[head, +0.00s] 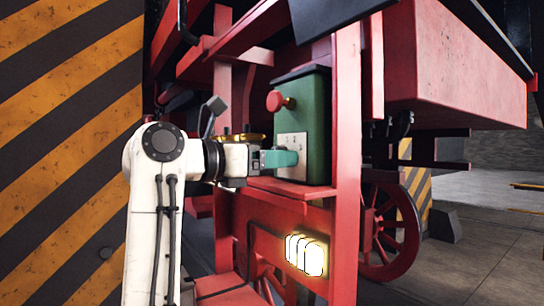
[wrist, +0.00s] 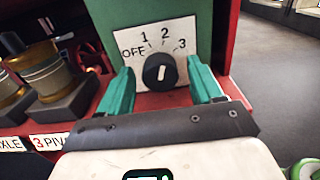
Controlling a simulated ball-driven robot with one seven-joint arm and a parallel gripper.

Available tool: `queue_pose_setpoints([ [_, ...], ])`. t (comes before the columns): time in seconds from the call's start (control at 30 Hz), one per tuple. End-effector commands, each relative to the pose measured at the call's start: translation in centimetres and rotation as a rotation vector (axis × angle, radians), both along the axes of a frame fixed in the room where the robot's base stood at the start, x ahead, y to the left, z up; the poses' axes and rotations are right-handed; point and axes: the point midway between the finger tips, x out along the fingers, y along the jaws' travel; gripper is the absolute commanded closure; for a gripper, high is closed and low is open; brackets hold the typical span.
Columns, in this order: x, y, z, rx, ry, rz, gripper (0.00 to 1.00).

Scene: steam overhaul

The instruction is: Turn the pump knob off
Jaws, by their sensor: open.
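The pump knob (wrist: 160,72) is a round black dial with a white pointer mark on a white plate (wrist: 178,28) marked OFF, 1, 2 and 3. The mark stands nearly upright, leaning slightly right, roughly toward 2. The plate is on the front of a green box (head: 318,120), seen in the head view. My gripper (wrist: 160,77) is open, with one teal finger on each side of the knob and a gap on both sides. In the head view my gripper (head: 279,158) is close to the plate and hides the knob.
A red round handle (head: 279,101) sticks out of the green box above the plate. Brass-topped parts (wrist: 44,72) stand on a red shelf left of the knob, near labels. A red upright post (head: 345,170) stands right of the box. A lit lamp (head: 305,255) is below.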

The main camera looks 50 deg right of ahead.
Motion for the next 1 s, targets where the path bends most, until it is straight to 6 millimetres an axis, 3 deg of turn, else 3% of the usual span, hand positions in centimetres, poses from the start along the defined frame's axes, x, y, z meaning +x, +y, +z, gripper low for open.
queue_pose_setpoints([
  [0.13,-0.01,0.01,-0.01,0.000,0.000,0.000,0.35],
  [0.7,0.01,0.03,0.02,0.000,0.000,0.000,0.89],
  [1.0,0.02,0.07,0.02,0.009,0.031,0.001,0.91],
])
